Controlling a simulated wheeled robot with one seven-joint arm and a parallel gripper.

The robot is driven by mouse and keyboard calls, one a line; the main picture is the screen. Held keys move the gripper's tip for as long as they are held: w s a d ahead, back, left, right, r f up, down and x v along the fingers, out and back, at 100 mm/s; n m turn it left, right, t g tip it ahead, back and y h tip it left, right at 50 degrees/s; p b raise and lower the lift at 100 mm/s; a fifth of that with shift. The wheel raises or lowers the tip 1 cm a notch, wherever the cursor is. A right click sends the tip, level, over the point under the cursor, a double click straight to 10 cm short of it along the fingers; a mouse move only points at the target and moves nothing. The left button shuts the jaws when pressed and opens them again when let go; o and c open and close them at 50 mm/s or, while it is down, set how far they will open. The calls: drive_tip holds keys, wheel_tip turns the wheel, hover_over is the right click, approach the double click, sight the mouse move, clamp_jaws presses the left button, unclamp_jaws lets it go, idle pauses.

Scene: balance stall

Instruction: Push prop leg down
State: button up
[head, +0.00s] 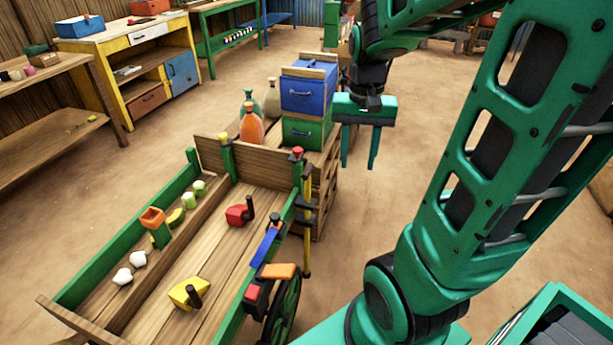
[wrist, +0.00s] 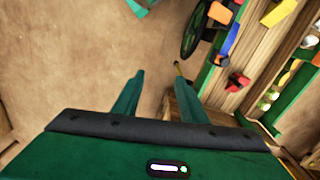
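The prop leg looks to be the upright yellow pole (head: 307,240) held in dark brackets at the near right corner of the wooden cart (head: 226,237). Its lower end seems to stop above the ground; I cannot tell for certain. In the wrist view a small yellow end (wrist: 178,67) shows just beyond the right fingertip, probably the same pole. My green gripper (head: 358,167) is open and empty, fingers pointing down, to the right of the pole and apart from it. The gripper also shows in the wrist view (wrist: 165,79).
A cart wheel (head: 283,312), a blue lever (head: 265,245) and an orange block (head: 278,271) sit along the cart's right side. A blue box (head: 309,88) on a green box (head: 303,131) stands behind the cart. Open dirt floor lies behind my gripper.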

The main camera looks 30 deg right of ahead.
drive_tip(key=w+d+f+m, duration=0.1)
drive_tip(key=w+f, duration=0.2)
drive_tip(key=w, duration=0.4)
drive_tip(key=w+d+f+m, duration=0.1)
drive_tip(key=w+f, duration=0.1)
drive_tip(key=w, duration=0.5)
drive_tip(key=m, duration=0.2)
hover_over(307, 169)
wheel_tip(307, 169, down, 7)
drive_tip(key=shift+s+d, duration=0.1)
drive_tip(key=shift+d, duration=0.05)
drive_tip(key=shift+w+f, duration=0.2)
drive_tip(key=shift+f, duration=0.35)
wheel_tip(307, 169, down, 10)
drive_tip(key=shift+r, duration=0.1)
